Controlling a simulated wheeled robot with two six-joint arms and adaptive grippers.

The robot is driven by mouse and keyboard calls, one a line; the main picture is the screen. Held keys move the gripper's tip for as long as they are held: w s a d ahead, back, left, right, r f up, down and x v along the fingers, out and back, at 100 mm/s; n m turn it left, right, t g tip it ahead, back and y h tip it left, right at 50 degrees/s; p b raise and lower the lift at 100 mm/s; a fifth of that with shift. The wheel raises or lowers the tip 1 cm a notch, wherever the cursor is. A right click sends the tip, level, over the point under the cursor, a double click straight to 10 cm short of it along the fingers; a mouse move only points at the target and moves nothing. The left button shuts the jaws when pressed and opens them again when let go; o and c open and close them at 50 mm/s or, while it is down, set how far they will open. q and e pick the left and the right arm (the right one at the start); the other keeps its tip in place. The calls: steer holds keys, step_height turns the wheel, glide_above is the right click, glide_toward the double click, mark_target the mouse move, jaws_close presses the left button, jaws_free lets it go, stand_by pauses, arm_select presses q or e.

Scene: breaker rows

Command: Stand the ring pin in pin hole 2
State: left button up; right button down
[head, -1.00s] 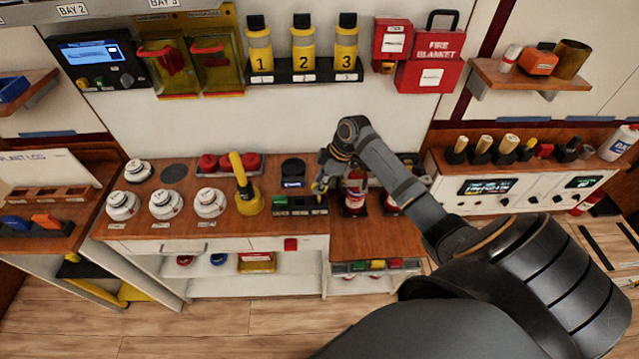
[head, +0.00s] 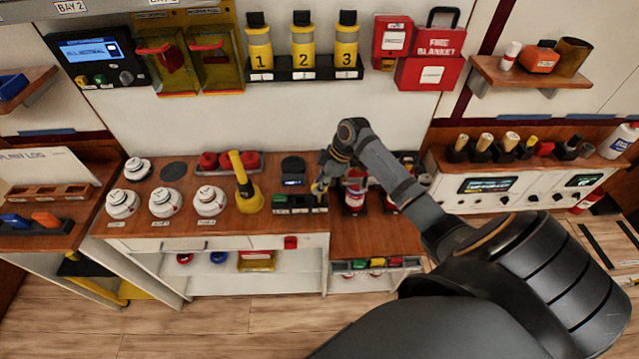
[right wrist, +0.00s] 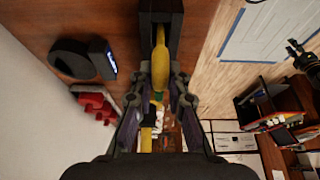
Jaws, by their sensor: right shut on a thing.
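My right gripper (head: 319,188) is over the right end of a low dark block (head: 290,210) with small labels on the wooden bench. In the right wrist view the gripper (right wrist: 158,98) is shut on a slim yellow piece (right wrist: 161,62) with a green part between the fingertips, which I take for the ring pin. The yellow piece lies in line with a dark slotted holder (right wrist: 160,12); whether it is seated in it or only over it I cannot tell. Its ring is not clear. Pin hole 2 cannot be made out.
A yellow cone-like tool (head: 246,190) stands left of the block, with white round devices (head: 163,203) further left. A dark round canister (head: 293,172) stands behind the block. A red-and-white canister (head: 354,192) stands close to the gripper's right.

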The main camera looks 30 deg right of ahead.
steer(key=shift+f+b, duration=0.35)
steer(key=shift+f, duration=0.4)
steer(key=c, duration=1.2)
jaws_free()
steer(key=shift+r, duration=0.1)
steer(key=v, duration=1.1)
steer(key=shift+s+d+r, duration=0.1)
steer(key=shift+s+r, duration=0.05)
steer(key=shift+r, duration=0.25)
